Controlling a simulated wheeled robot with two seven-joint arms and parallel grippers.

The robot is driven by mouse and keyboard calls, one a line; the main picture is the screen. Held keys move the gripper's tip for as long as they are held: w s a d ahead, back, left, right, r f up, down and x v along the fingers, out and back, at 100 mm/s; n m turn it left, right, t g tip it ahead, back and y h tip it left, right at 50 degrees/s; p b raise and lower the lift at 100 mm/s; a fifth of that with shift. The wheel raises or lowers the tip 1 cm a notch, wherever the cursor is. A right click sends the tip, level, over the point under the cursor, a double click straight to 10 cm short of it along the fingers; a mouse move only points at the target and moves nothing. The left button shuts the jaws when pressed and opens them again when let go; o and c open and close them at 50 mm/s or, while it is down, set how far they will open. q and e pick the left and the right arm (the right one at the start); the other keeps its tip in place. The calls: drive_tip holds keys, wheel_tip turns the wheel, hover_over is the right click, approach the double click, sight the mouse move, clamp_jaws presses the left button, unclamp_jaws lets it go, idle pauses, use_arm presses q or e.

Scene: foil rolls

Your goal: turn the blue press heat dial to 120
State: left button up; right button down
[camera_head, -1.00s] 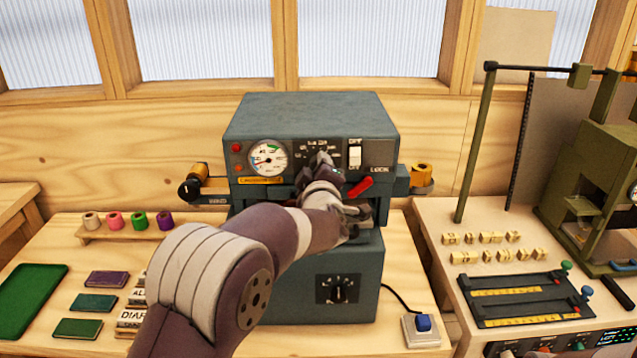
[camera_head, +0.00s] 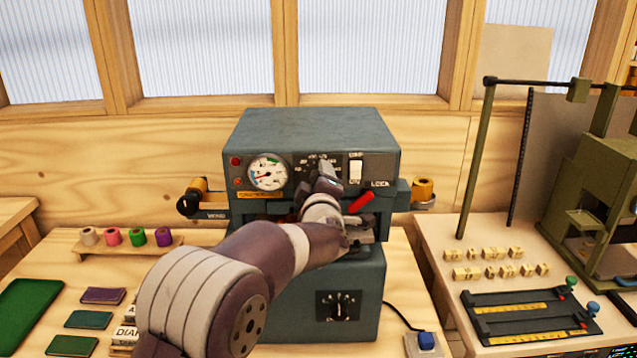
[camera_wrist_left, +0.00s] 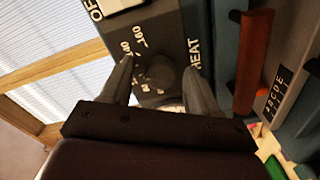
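The blue-grey press (camera_head: 310,125) stands in the middle of the bench. Its heat dial (camera_wrist_left: 162,76) is a dark round knob on the black front panel, with white numbers around it and the word HEAT beside it in the left wrist view. I cannot read where the dial points. My left gripper (camera_wrist_left: 158,85) is open, with one finger on each side of the dial; I cannot tell whether they touch it. In the head view my left gripper (camera_head: 326,176) is at the panel and hides most of the dial. My right gripper is not in view.
A round gauge (camera_head: 268,173) is left of the dial, and a white switch (camera_head: 355,169) is to its right. A red lock lever (camera_head: 361,202) sits close below right of my gripper. A second dial (camera_head: 338,306) is on the lower body.

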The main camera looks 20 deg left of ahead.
use_arm(q)
drive_tip(key=b+v, duration=0.2)
drive_tip(key=v, duration=1)
drive_tip(key=shift+s, duration=0.35)
drive_tip(key=shift+d, duration=0.1)
